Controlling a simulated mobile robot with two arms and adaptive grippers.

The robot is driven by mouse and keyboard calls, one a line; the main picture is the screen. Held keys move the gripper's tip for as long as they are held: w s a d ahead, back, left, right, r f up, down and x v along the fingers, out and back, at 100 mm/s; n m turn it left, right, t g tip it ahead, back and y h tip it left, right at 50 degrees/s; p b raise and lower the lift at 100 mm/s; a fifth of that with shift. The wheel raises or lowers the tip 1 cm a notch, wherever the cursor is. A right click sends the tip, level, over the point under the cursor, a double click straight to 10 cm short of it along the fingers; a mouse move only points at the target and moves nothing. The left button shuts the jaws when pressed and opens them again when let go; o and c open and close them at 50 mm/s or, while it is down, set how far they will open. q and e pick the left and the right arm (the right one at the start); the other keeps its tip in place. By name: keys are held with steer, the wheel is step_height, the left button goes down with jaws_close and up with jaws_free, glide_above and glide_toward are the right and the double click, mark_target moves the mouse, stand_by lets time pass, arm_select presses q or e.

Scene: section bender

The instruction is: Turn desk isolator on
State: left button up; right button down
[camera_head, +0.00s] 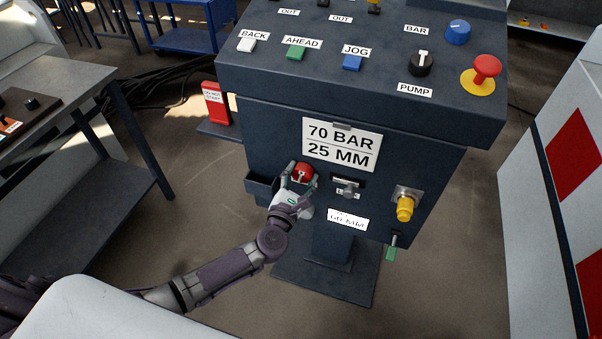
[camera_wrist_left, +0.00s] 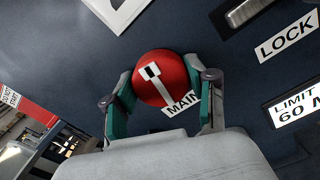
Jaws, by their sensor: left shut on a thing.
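The desk isolator is a round red rotary knob (camera_head: 302,172) with a pale pointer bar, on the front face of the dark control desk (camera_head: 410,160). In the left wrist view the red knob (camera_wrist_left: 160,78) shows its pale bar slanted, upper end to the left, and a tilted label reading MAIN (camera_wrist_left: 181,104) at its lower right. My left gripper (camera_head: 299,178) is shut on the knob, one finger on each side; the fingers also show in the left wrist view (camera_wrist_left: 162,92). My right gripper is not in view.
Right of the knob are a metal latch (camera_head: 347,187) and a yellow knob (camera_head: 405,208), with a green-tagged key (camera_head: 391,252) below. A 70 BAR 25 MM sign (camera_head: 342,145) is above. The desk top has buttons and a red emergency stop (camera_head: 485,70). A workbench (camera_head: 120,150) stands left.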

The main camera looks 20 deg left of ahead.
arm_select(q)
steer(key=m+p, duration=0.1)
steer(key=m, duration=0.2)
steer(key=shift+m, duration=0.3)
steer(key=m+p, duration=0.1)
steer(key=m, duration=0.3)
steer(key=shift+m+p, duration=0.3)
steer(key=shift+p, duration=0.1)
steer(key=m+p, duration=0.1)
steer(key=m, duration=0.2)
steer(key=shift+f, duration=0.15)
steer(key=shift+d+m+p, duration=0.1)
steer(key=shift+m+p, duration=0.25)
steer(key=shift+m, duration=1.75)
steer(key=shift+s+f, duration=0.1)
steer(key=o, duration=1.2)
steer(key=shift+c, duration=0.2)
steer(key=s, duration=1.2)
steer(key=shift+a, duration=0.25)
